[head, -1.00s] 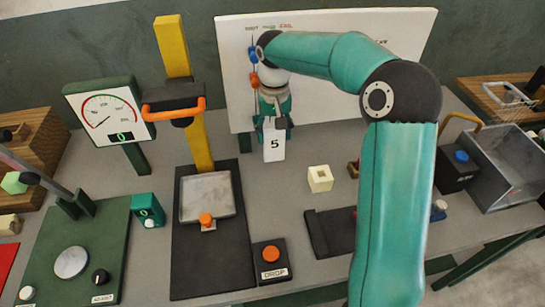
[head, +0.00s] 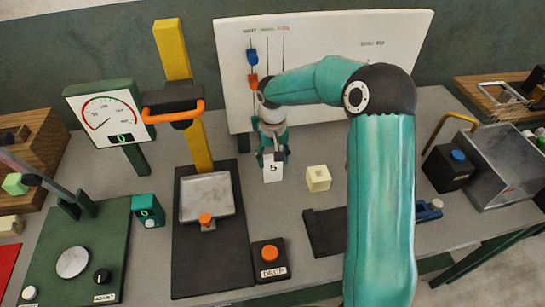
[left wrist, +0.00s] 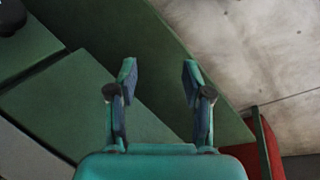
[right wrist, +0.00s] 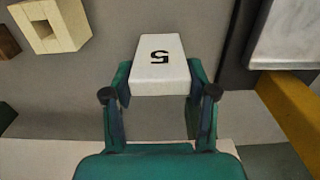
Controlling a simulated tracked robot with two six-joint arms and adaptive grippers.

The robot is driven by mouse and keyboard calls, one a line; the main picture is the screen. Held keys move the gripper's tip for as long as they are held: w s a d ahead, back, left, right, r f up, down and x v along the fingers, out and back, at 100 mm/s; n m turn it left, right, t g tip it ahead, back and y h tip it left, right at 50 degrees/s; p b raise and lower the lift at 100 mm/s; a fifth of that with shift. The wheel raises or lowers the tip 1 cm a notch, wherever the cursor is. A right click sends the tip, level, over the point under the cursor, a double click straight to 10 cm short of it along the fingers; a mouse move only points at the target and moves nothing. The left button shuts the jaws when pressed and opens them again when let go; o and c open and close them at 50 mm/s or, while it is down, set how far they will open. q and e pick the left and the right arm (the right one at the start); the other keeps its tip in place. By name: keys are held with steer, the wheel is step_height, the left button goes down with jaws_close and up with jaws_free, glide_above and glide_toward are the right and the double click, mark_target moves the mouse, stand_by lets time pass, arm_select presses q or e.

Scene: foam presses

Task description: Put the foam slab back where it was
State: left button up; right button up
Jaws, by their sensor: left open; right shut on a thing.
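The white foam slab (head: 273,172) marked 5 hangs upright below my right gripper (head: 272,155) in the head view. In the right wrist view the slab (right wrist: 160,62) sits between the two fingers of that gripper (right wrist: 160,85), which is shut on its near end. Its lower end appears close to the grey table; I cannot tell whether it touches. My left gripper (left wrist: 159,75) is open and empty in the left wrist view, above green surfaces; the head view does not show it.
A cream block with a hole (head: 318,178) stands right of the slab. The press (head: 206,196) with its yellow column is to the left, the DROP button box (head: 270,262) in front. The white board (head: 330,45) is behind.

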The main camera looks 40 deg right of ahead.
steer(key=o, duration=0.6)
steer(key=shift+f, duration=0.1)
steer(key=o, duration=0.4)
